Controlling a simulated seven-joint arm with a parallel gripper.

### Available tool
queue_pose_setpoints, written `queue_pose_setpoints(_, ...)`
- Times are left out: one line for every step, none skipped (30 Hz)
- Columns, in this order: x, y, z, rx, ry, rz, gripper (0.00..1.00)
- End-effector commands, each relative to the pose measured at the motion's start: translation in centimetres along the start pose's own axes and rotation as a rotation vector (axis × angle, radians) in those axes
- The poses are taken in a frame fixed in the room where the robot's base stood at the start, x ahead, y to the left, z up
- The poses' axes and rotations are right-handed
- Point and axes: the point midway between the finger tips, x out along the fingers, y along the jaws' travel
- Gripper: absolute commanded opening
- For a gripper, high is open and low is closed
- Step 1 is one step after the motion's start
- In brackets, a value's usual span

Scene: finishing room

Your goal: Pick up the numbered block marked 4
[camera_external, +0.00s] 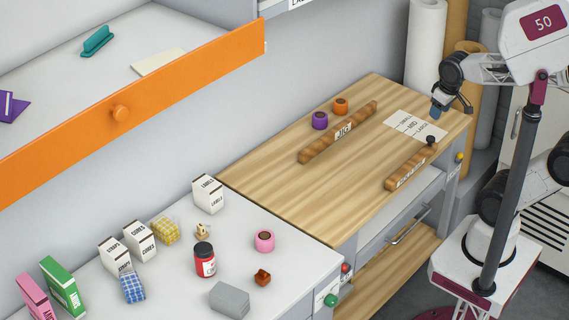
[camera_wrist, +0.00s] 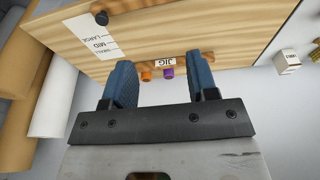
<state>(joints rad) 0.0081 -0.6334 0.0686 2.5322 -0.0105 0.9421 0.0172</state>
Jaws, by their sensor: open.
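No block with a readable 4 shows in either view. A small reddish-brown block (camera_external: 262,277) lies on the grey counter at the front, and a small tan piece (camera_external: 203,231) stands near the white boxes; I cannot read a number on either. My gripper (camera_external: 438,112) is over the far right end of the wooden worktop, well away from both. In the wrist view my gripper (camera_wrist: 161,72) has its two blue fingers spread wide with nothing held between them.
The wooden worktop (camera_external: 290,185) carries a JIG bar (camera_external: 338,132), a second bar (camera_external: 411,165), a size sheet (camera_external: 414,126), and purple (camera_external: 320,121) and orange (camera_external: 341,106) rings. The grey counter (camera_external: 305,249) holds boxes, a red jar (camera_external: 204,259) and a pink ring (camera_external: 264,241). An orange-fronted drawer (camera_external: 180,83) juts out.

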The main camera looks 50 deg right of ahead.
Motion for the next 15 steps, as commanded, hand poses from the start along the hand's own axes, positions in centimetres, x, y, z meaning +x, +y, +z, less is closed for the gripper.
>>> queue_pose_setpoints(0.0,0.0,0.0,0.000,0.000,0.000,0.53)
queue_pose_setpoints(0.0,0.0,0.0,0.000,0.000,0.000,0.53)
queue_pose_setpoints(0.0,0.0,0.0,0.000,0.000,0.000,0.53)
queue_pose_setpoints(0.0,0.0,0.0,0.001,0.000,-0.001,0.53)
queue_pose_setpoints(0.0,-0.1,-0.1,0.001,-0.001,-0.002,0.53)
queue_pose_setpoints(0.0,-0.1,-0.2,0.003,-0.002,-0.005,0.53)
queue_pose_setpoints(0.0,-0.2,-0.3,0.005,-0.003,-0.008,0.53)
queue_pose_setpoints(0.1,-0.4,-0.5,0.008,-0.004,-0.013,0.53)
queue_pose_setpoints(0.1,-0.6,-0.8,0.014,-0.006,-0.021,0.53)
queue_pose_setpoints(0.1,-0.8,-1.0,0.019,-0.009,-0.029,0.53)
queue_pose_setpoints(0.1,-1.1,-1.3,0.025,-0.011,-0.037,0.53)
queue_pose_setpoints(0.2,-1.4,-1.7,0.035,-0.017,-0.050,0.53)
queue_pose_setpoints(0.3,-1.8,-2.1,0.043,-0.021,-0.062,0.53)
queue_pose_setpoints(0.4,-2.2,-2.5,0.052,-0.026,-0.074,0.53)
queue_pose_setpoints(0.5,-2.7,-3.2,0.066,-0.032,-0.093,0.53)
